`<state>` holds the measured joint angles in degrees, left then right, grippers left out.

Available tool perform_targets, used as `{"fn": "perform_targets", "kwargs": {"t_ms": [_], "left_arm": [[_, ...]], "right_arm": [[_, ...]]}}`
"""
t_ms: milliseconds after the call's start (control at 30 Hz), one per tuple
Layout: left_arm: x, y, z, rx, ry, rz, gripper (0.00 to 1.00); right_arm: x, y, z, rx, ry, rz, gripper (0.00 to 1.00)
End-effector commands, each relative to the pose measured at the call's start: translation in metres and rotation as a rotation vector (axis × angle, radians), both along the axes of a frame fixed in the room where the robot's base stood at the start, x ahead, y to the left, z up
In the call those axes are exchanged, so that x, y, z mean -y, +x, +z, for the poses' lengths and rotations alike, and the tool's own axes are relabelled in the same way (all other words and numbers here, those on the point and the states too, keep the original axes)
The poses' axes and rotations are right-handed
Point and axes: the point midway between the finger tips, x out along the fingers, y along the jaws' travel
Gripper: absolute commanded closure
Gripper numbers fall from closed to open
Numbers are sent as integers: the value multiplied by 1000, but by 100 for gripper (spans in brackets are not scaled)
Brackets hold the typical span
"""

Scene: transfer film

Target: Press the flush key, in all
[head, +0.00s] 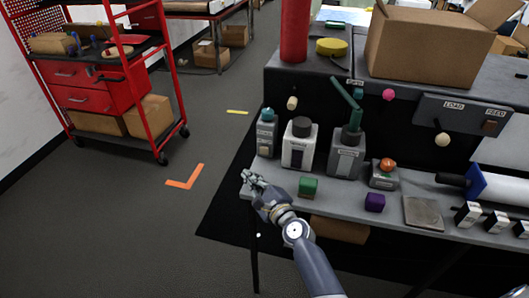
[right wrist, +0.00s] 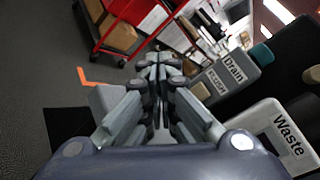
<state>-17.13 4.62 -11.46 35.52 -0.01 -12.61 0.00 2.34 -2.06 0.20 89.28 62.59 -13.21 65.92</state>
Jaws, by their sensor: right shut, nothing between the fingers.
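My right gripper (head: 250,178) is shut and empty at the left front corner of the grey bench. It also shows in the right wrist view (right wrist: 160,66), fingers together. A grey box labelled "Drain" (right wrist: 233,72) stands just right of the fingertips in that view, apart from them. A small second label (right wrist: 215,88) on it is hard to read and may mark the flush key. In the head view this box (head: 266,138) has a teal top and stands behind the gripper. My left gripper is not in view.
A white box labelled "Waste" (right wrist: 280,138) stands beside the drain box; it also shows in the head view (head: 298,150). A grey box with a green lever (head: 347,155), a green block (head: 308,187) and a purple block (head: 374,202) are on the bench. Open floor lies left.

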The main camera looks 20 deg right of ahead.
Motion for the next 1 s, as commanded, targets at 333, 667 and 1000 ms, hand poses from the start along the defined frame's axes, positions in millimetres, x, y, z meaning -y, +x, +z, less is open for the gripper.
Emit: {"fn": "perform_targets", "kwargs": {"t_ms": [333,667,1000], "left_arm": [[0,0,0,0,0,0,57],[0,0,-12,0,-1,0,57],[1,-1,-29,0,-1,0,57]], "right_arm": [[1,1,-1,-1,5,-3,100],[18,26,-3,0,3,-4,100],[43,63,-3,0,2,-3,100]]}}
